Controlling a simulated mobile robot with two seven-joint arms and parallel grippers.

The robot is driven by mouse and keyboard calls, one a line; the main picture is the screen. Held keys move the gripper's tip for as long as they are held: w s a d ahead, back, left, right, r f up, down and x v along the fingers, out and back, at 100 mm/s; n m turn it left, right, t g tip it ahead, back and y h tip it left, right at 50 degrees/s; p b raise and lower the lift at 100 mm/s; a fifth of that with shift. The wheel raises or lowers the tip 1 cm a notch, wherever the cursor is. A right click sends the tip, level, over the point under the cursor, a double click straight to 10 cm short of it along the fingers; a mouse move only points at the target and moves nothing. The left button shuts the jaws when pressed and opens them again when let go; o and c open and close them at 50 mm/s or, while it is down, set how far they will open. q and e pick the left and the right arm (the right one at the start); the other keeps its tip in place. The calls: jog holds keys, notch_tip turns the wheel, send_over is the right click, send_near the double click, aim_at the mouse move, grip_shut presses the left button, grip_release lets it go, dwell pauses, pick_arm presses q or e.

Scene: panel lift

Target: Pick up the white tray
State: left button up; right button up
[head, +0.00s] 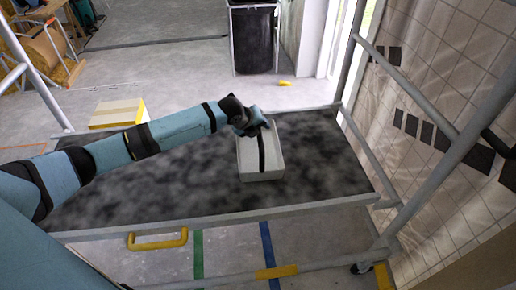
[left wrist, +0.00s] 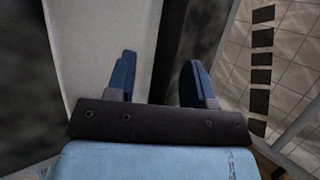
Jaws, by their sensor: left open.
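The white tray (head: 262,175) lies on the dark mottled platform, right of its middle, in the head view. A black strip or gap (head: 262,153) runs lengthwise along it; I cannot tell which. My left gripper (head: 260,125) reaches in from the left, over the tray's far end. In the left wrist view its two blue fingers (left wrist: 160,78) are apart, with the white tray surface (left wrist: 100,45) by the left finger and a dark band between them. Whether the fingers touch the tray is unclear. My right gripper shows in neither view.
The platform (head: 110,190) has grey rails along its front (head: 220,216) and right side. A tiled wall (head: 455,60) stands close on the right. Behind are a yellow-white box (head: 117,113), a black bin (head: 254,40) and a small yellow object (head: 285,83).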

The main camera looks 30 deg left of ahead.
pick_arm(q)
jog(key=shift+c, duration=0.4)
grip_shut()
jog(key=shift+r, duration=0.15)
